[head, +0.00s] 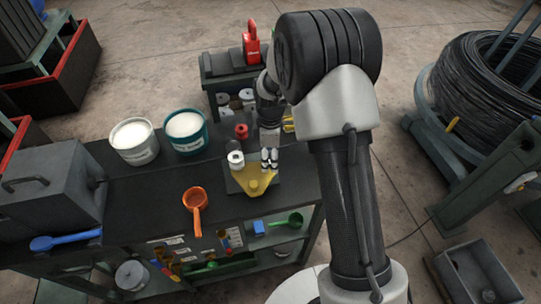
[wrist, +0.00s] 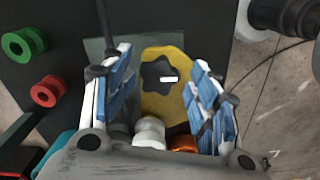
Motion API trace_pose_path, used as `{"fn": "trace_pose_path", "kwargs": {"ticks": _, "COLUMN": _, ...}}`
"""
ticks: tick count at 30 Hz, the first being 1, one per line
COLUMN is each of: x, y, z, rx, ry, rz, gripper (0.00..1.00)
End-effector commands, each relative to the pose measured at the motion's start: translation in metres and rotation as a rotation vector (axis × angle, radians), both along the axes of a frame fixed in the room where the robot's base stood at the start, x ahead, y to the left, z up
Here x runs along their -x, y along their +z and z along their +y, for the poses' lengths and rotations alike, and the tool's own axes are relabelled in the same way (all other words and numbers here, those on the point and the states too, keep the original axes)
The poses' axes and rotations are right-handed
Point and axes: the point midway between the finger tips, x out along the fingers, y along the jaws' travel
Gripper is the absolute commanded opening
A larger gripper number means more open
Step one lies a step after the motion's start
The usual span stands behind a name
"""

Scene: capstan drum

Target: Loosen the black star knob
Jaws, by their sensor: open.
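The black star knob (wrist: 158,77) shows in the wrist view, set on a yellow plate (wrist: 166,104) and lying between my two fingers. In the head view the yellow plate (head: 250,183) sits on a dark base on the workbench, and the knob itself is hidden or too small to make out there. My gripper (head: 269,160) points down over the plate's right part. In the wrist view my gripper (wrist: 158,85) is open, with one blue-padded finger on each side of the knob and a gap to both. I cannot tell how high the fingertips are above the knob.
A white cylinder (head: 236,160) stands at the plate's left. A red spool (head: 241,131) stands behind it. An orange ladle (head: 195,200) lies to the left. Two tubs, one white (head: 134,140) and one teal (head: 186,132), stand at the bench's back. The bench between ladle and grey box is clear.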

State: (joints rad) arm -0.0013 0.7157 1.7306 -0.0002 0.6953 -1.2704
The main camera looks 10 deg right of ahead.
Motion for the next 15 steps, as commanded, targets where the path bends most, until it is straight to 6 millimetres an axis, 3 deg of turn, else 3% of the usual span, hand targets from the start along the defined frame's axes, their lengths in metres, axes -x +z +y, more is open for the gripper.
{"fn": "trace_pose_path", "kwargs": {"ticks": 5, "x": -0.002, "y": 0.013, "z": 0.000, "rx": 0.000, "ry": 0.000, "rz": -0.005, "gripper": 0.56}}
{"fn": "trace_pose_path", "kwargs": {"ticks": 15, "x": -0.001, "y": 0.064, "z": 0.000, "rx": 0.000, "ry": 0.000, "rz": -0.003, "gripper": 0.56}}
